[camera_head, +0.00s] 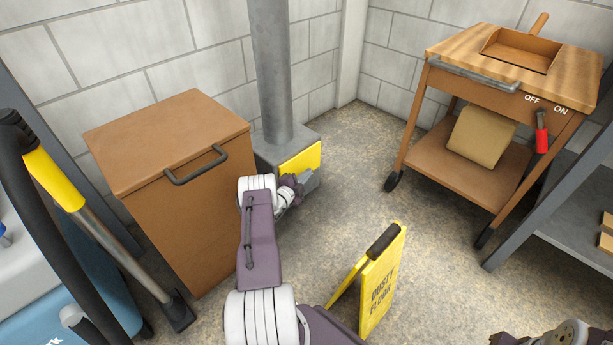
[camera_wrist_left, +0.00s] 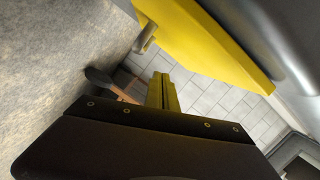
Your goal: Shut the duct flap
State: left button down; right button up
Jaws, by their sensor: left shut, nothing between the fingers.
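The duct flap (camera_head: 301,158) is a yellow panel on the front of the grey duct box at the foot of the round pipe (camera_head: 270,65). It also shows large in the left wrist view as a yellow slab (camera_wrist_left: 215,48). How far it stands from the box is hard to tell. My left gripper (camera_head: 308,183) is at the flap's lower right, partly hidden by its own wrist. In the left wrist view its fingers (camera_wrist_left: 163,92) are together and empty, below the slab; contact cannot be told. Part of my right arm shows at the lower right edge; its fingertips are not clear.
A brown cabinet (camera_head: 205,225) with a dark handle stands left of the duct. A yellow floor sign (camera_head: 383,285) stands in front. A wooden cart (camera_head: 455,175) stands at the right. A yellow-gripped tool (camera_head: 52,180) leans at the left. Floor between duct and cart is clear.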

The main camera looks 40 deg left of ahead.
pick_arm(q)
jog(key=w+d+r+p, duration=0.2)
jog(key=d+r+p, duration=0.5)
jog(key=d, duration=0.4)
jog(key=shift+w+d+p, duration=0.2)
jog(key=shift+d+p, duration=0.1)
jog(key=shift+p, duration=0.15)
